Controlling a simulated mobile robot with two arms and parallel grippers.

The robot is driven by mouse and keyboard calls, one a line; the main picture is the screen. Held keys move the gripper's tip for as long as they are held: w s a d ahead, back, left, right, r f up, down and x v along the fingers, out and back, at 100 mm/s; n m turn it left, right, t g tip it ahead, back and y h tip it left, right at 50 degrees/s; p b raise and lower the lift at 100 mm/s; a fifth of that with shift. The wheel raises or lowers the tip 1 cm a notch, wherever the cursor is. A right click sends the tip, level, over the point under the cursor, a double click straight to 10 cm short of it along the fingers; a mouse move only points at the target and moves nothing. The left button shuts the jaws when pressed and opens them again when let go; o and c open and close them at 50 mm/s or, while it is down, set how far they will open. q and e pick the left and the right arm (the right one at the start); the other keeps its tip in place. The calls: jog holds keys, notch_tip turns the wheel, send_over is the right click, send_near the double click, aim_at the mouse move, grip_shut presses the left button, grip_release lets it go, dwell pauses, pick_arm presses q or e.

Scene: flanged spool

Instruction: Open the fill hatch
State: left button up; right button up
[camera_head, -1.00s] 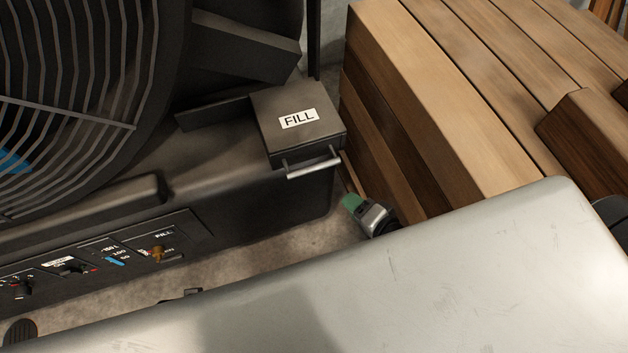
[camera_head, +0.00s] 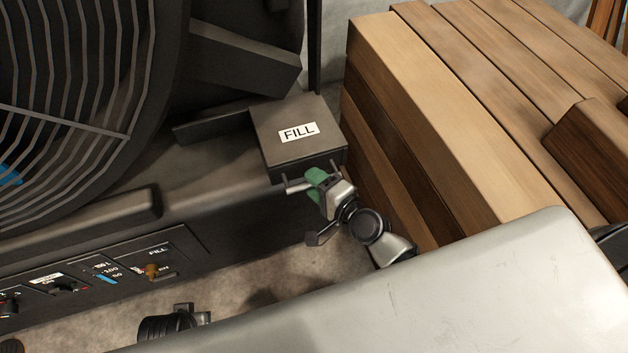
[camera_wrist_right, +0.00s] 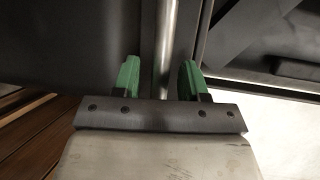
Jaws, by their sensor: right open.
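The fill hatch (camera_head: 290,150) is a dark box-shaped lid with a white FILL label, and it looks closed. Its metal bar handle (camera_head: 297,188) is on the front side, partly hidden by my right gripper (camera_head: 314,182). In the right wrist view, the bar handle (camera_wrist_right: 166,45) runs lengthwise between the green fingertips of my right gripper (camera_wrist_right: 160,80). The fingers are open, one on each side of the bar, with gaps showing. My left gripper's fingers do not show.
A stack of wooden beams (camera_head: 440,110) stands close on the right of the hatch. A large fan grille (camera_head: 70,110) is at left. A control panel (camera_head: 110,270) with knobs is on the machine's front. Some bare floor (camera_head: 255,285) shows before the machine.

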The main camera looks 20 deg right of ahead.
jog(key=shift+w+a, duration=0.15)
jog(key=shift+w, duration=0.15)
grip_shut()
